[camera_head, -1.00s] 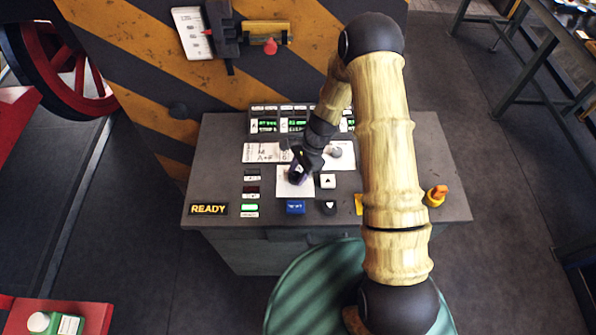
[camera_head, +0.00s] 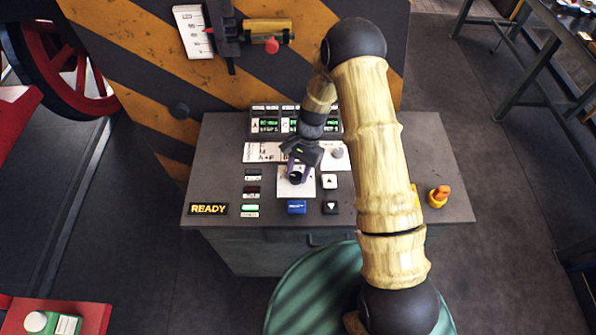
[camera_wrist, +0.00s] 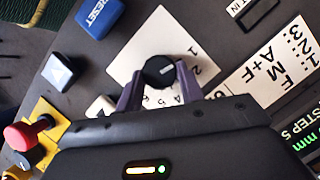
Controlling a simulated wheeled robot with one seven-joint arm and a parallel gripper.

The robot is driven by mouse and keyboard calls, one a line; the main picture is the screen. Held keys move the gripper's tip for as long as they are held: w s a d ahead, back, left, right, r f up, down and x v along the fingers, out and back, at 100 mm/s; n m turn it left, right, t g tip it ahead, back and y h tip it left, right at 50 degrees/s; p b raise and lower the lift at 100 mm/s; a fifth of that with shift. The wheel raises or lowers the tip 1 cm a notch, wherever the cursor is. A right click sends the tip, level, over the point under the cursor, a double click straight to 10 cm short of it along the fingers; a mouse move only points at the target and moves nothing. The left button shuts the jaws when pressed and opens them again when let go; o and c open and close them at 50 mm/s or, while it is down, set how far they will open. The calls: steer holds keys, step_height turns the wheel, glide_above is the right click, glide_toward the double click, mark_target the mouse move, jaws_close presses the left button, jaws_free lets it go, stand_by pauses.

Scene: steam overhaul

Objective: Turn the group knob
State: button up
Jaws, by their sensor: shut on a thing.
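The group knob is a round black knob (camera_wrist: 158,70) on a square white card (camera_wrist: 165,38) printed with numbers, on top of the grey console (camera_head: 225,140). In the wrist view the dark purple fingers of my gripper (camera_wrist: 159,78) stand on both sides of the knob and are shut on it. In the head view my gripper (camera_head: 299,170) reaches down onto the white card (camera_head: 290,190) and largely covers the knob. The pointer setting on the knob is not clear.
A blue RESET button (camera_head: 297,207), a white up-arrow button (camera_head: 329,181) and a black down-arrow button (camera_head: 330,208) are close by. A grey knob (camera_head: 337,152) stands behind, right. An orange-yellow control (camera_head: 438,196) is at right. A READY sign (camera_head: 208,209) is lit.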

stand_by(0.3)
steer(key=o, duration=1)
steer(key=shift+r, duration=0.1)
steer(key=b+v, duration=0.4)
steer(key=v, duration=1.3)
steer(key=shift+w+r, duration=0.1)
steer(key=s+d+r+n+t+h, duration=0.1)
steer(key=s+d+n+t, duration=0.1)
steer(key=s, duration=0.4)
steer(key=s+d+r+n+t, duration=0.1)
steer(key=s+d+n+t, duration=0.1)
steer(key=s+d, duration=0.2)
steer(key=s+d+r+n+t+h, duration=0.1)
steer(key=s+d+n+t, duration=0.1)
steer(key=s, duration=0.6)
steer(key=shift+s+d+r+n+h, duration=0.3)
steer(key=shift+d+r+n, duration=0.1)
steer(key=shift+d+n, duration=0.2)
